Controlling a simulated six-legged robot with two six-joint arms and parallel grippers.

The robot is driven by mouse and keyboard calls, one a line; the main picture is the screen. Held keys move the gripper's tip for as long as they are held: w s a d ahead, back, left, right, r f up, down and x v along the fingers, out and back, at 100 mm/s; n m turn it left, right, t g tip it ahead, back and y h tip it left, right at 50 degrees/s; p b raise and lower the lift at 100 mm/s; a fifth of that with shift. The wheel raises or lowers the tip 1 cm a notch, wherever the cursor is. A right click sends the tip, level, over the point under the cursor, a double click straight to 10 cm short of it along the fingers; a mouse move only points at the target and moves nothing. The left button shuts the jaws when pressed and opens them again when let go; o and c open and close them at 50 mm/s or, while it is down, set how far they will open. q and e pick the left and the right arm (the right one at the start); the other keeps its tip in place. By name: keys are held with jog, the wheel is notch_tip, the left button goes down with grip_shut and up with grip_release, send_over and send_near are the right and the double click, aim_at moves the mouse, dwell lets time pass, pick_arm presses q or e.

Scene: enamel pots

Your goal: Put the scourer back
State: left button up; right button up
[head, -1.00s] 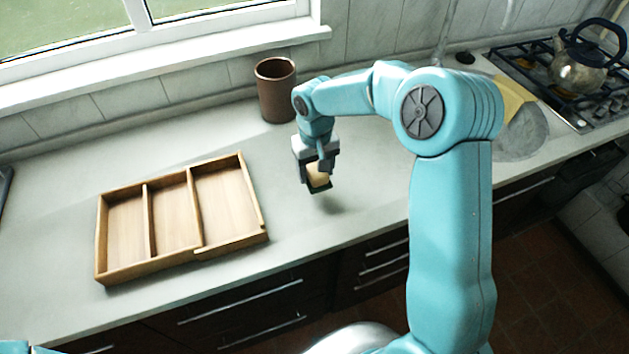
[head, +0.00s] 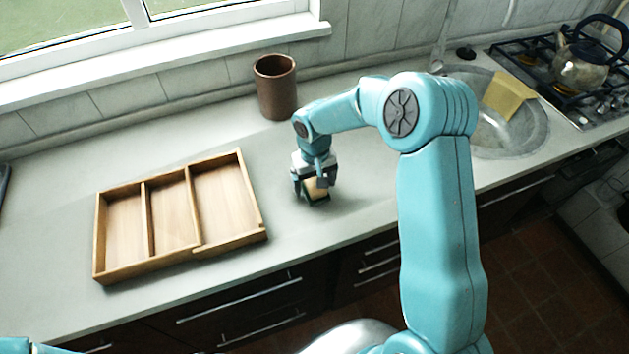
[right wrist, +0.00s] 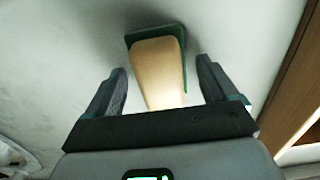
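The scourer (head: 315,190), a cream sponge with a dark green pad, is at the counter surface right of the wooden tray (head: 193,249). It seems to rest there, partly hidden by my right gripper (head: 312,195). In the right wrist view the scourer (right wrist: 158,70) is between the fingers of my right gripper (right wrist: 160,78), with gaps on both sides. The right gripper is open around it. The tray has three compartments, all empty. My left gripper is out of view.
A brown cup (head: 276,88) stands behind my right gripper by the wall. A sink (head: 500,135) with a yellow cloth (head: 508,95) and a stove with a kettle (head: 583,62) are at the right. The counter between tray and cup is clear.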

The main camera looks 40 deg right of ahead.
aim_at(314, 180)
jog(key=shift+w, duration=0.1)
jog(key=shift+a+r, duration=0.1)
jog(key=shift+r, duration=0.05)
jog(key=shift+s+r+p, duration=0.2)
jog(key=shift+r+p, duration=0.05)
jog(key=shift+p, duration=0.05)
jog(key=shift+w+r, duration=0.15)
jog(key=shift+r, duration=0.1)
notch_tip(314, 180, up, 11)
jog(key=b, duration=0.1)
jog(key=shift+r+b, duration=0.2)
jog(key=shift+b, duration=0.2)
jog(key=shift+f, duration=0.1)
